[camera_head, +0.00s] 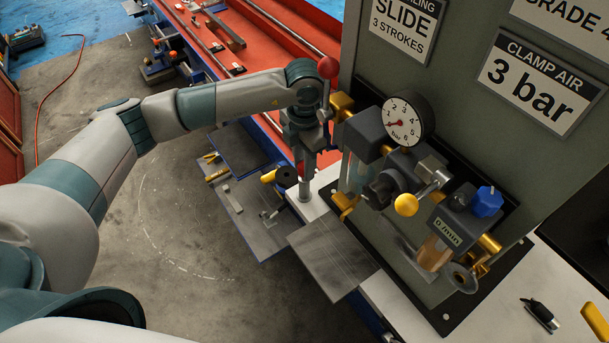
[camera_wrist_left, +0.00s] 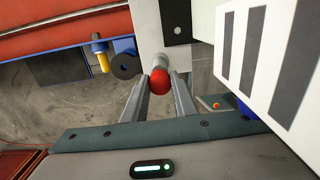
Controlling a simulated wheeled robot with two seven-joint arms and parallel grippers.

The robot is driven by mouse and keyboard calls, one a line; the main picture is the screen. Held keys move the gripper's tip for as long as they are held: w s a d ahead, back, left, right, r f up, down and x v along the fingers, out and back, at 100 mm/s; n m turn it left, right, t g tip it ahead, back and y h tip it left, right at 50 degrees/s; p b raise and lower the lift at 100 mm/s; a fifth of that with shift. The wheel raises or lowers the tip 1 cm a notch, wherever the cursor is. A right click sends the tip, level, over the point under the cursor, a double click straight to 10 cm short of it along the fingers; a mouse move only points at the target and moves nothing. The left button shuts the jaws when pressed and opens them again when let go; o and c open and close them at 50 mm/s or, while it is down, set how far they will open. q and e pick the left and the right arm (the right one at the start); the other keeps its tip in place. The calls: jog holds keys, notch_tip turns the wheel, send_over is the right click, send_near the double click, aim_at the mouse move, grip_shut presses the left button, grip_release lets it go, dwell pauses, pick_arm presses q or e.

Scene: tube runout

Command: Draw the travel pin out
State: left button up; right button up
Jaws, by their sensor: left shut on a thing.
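The travel pin shows in the left wrist view as a red ball head (camera_wrist_left: 160,81) on a short grey stem. The stem meets a white plate (camera_wrist_left: 158,28). My left gripper (camera_wrist_left: 161,77) has one finger on each side of the red head and is shut on it. In the head view my left gripper (camera_head: 308,168) points down over the white ledge (camera_head: 318,186), with a grey stem (camera_head: 305,190) below its fingers. The red head is hidden there, and how deep the pin sits cannot be told. My right gripper is not in view.
A red-knobbed lever (camera_head: 328,68) stands close beside my left wrist. To the right are a pressure gauge (camera_head: 403,120), a yellow-knobbed valve (camera_head: 405,204) and a grey panel (camera_head: 470,95) with signs. A red bed (camera_head: 262,50) lies behind. Open floor (camera_head: 180,225) is at left.

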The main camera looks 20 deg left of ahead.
pick_arm(q)
jog(key=shift+r, duration=0.3)
dwell(0.4)
notch_tip(320, 180, up, 14)
jog(key=p, duration=0.5)
jog(key=shift+p, duration=0.35)
dwell(1.2)
dwell(0.3)
